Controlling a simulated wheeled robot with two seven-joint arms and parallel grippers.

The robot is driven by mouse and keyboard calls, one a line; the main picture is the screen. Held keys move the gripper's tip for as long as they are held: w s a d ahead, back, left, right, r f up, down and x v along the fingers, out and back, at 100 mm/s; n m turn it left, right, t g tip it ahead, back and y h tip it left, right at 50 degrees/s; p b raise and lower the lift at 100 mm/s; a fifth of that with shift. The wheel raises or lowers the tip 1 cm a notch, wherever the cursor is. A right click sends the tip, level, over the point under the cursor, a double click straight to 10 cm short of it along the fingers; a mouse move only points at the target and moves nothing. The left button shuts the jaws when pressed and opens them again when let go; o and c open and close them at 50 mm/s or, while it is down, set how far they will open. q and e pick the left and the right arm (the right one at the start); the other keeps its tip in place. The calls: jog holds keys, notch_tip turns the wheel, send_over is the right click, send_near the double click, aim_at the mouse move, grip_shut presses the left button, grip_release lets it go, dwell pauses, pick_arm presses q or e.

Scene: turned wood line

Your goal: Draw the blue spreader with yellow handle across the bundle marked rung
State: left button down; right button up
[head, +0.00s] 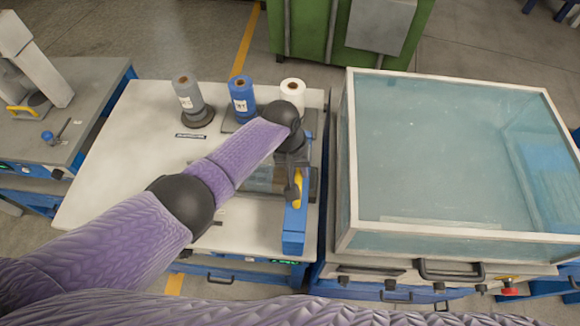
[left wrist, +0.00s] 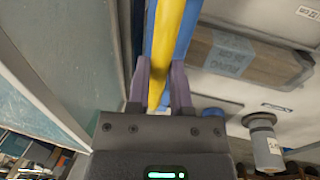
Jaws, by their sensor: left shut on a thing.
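The blue spreader (head: 294,232) has a yellow handle (head: 297,186) and lies along the right edge of the white table. In the left wrist view the yellow handle (left wrist: 170,40) runs up between my fingers, with the blue part behind it. My left gripper (head: 294,190) is shut on the yellow handle; its fingers also show in the left wrist view (left wrist: 159,88). A brown wooden bundle (left wrist: 270,68) with a pale label lies beside the spreader; the label's lettering is hard to read. In the head view my arm partly hides this bundle (head: 262,180). My right gripper is out of view.
Grey (head: 187,92), blue (head: 241,94) and white (head: 292,90) rolls stand at the table's back. A large clear-walled tank (head: 345,150) stands close to the right. The white tabletop (head: 120,150) is clear at left.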

pick_arm(q)
jog(key=shift+d+r, duration=0.1)
jog(key=shift+d, duration=0.05)
jog(key=c, duration=0.9)
grip_release()
jog(key=o, duration=0.4)
jog(key=shift+d, duration=0.2)
jog(key=shift+c, duration=0.2)
jog(key=shift+a, duration=0.1)
notch_tip(320, 180, up, 10)
jog(key=a+p, duration=0.2)
jog(key=p, duration=0.1)
jog(key=shift+f+p, duration=0.2)
jog(key=shift+p, duration=0.1)
jog(key=shift+w, duration=0.1)
